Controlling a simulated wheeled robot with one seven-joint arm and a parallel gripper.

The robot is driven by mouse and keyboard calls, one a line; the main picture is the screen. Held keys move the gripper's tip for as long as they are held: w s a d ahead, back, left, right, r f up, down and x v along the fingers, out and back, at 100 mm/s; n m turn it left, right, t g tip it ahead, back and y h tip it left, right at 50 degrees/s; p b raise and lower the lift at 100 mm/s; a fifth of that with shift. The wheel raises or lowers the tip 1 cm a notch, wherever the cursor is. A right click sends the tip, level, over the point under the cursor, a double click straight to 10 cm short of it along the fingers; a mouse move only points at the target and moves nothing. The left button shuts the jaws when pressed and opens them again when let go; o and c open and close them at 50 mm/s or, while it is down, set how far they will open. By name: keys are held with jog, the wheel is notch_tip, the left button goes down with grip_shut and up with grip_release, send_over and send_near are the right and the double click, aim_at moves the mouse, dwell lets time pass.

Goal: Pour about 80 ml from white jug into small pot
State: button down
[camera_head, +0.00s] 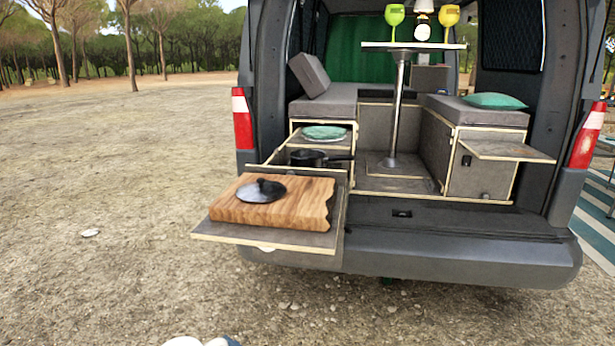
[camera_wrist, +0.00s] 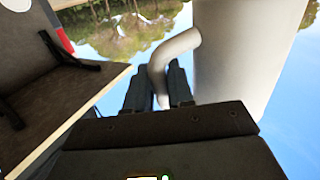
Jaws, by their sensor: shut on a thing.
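In the wrist view my gripper (camera_wrist: 157,85) is shut on the curved handle of the white jug (camera_wrist: 235,50). The jug's body fills the upper right of that view; its mouth and contents are not seen. That view appears upside down, so the jug's tilt is hard to tell. In the head view a small black pot (camera_head: 308,158) with a handle pointing right sits in the van's pulled-out drawer unit, behind the cutting board. The inside of the pot is not clear. The gripper and jug are not clearly seen in the head view.
A wooden cutting board (camera_head: 295,210) with a black lid (camera_head: 261,190) on it lies on the pulled-out board. Green plates (camera_head: 325,132) sit in a compartment behind the pot. A pedestal table (camera_head: 455,46) with glasses and a bottle stands inside. A flap (camera_head: 508,151) sticks out right.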

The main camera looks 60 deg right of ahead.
jog(key=shift+n+y, duration=0.5)
jog(key=shift+y, duration=0.4)
jog(key=w+a+f, duration=0.1)
jog(key=a, duration=0.1)
jog(key=a+f, duration=0.2)
jog(key=w+a+f, duration=0.1)
jog(key=a, duration=0.1)
jog(key=shift+w+a+f, duration=0.2)
jog(key=shift+w+f, duration=0.1)
jog(key=shift+f, duration=0.1)
